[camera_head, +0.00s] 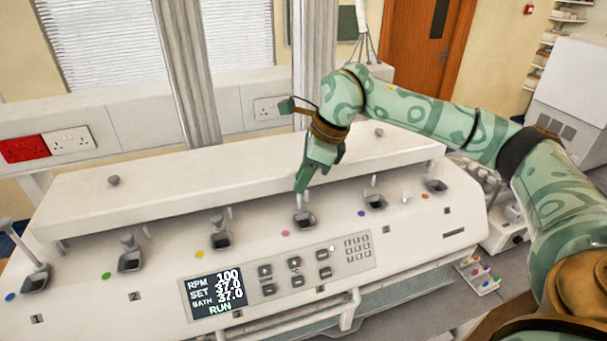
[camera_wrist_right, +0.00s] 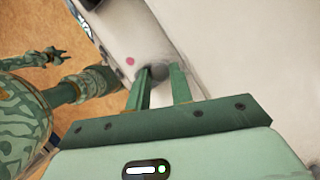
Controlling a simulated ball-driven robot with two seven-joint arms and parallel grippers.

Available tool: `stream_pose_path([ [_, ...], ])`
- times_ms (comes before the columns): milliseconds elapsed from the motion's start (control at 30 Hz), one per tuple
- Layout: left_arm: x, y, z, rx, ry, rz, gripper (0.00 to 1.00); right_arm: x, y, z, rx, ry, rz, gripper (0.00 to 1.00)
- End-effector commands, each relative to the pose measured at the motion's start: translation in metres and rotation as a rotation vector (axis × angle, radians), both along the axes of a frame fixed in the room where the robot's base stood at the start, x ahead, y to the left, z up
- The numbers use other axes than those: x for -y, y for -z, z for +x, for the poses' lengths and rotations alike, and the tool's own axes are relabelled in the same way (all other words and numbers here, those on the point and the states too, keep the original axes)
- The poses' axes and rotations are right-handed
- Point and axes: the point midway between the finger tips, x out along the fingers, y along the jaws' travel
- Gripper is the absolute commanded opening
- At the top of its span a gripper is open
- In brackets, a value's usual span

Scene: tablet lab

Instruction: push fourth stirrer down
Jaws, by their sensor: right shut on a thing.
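The white tablet tester has a sloping front with a row of dark-rimmed wells, each beside a coloured dot. The fourth stirrer (camera_head: 299,202) stands over the fourth well (camera_head: 304,220), by the pink dot (camera_head: 285,233). My right gripper (camera_head: 301,186) points down from above and is shut on the top of this stirrer. In the right wrist view its two fingers (camera_wrist_right: 158,72) sit around a grey round part, near the pink dot (camera_wrist_right: 130,61). The fingers hide much of the stirrer. My left gripper (camera_wrist_right: 45,57) shows small at the left of the right wrist view; its jaws are unclear.
Other wells flank it: the third (camera_head: 221,241) to the left and the fifth (camera_head: 376,203) to the right. A display (camera_head: 217,292) and keypad (camera_head: 294,277) are below. The machine's raised hood (camera_head: 200,175) runs behind the wells. A rack of coloured caps (camera_head: 483,279) lies at right.

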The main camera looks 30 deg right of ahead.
Motion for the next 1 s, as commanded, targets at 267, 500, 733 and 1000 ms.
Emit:
stream_pose_path([
  [267,-0.001,0.029,-0.001,-0.002,0.0,0.001,0.31,0.0,0.047,0.0,-0.003,-0.001,-0.001,0.0],
  [500,-0.001,0.026,-0.001,-0.002,0.001,0.001,0.31,0.0,0.047,-0.001,-0.006,-0.001,-0.002,0.0],
  [733,-0.001,0.026,-0.001,-0.002,0.001,0.001,0.31,0.0,0.047,-0.001,-0.005,-0.001,-0.002,0.31],
  [1000,-0.001,0.029,-0.001,-0.002,0.001,0.001,0.31,0.004,0.033,-0.002,0.002,0.0,-0.001,0.31],
])
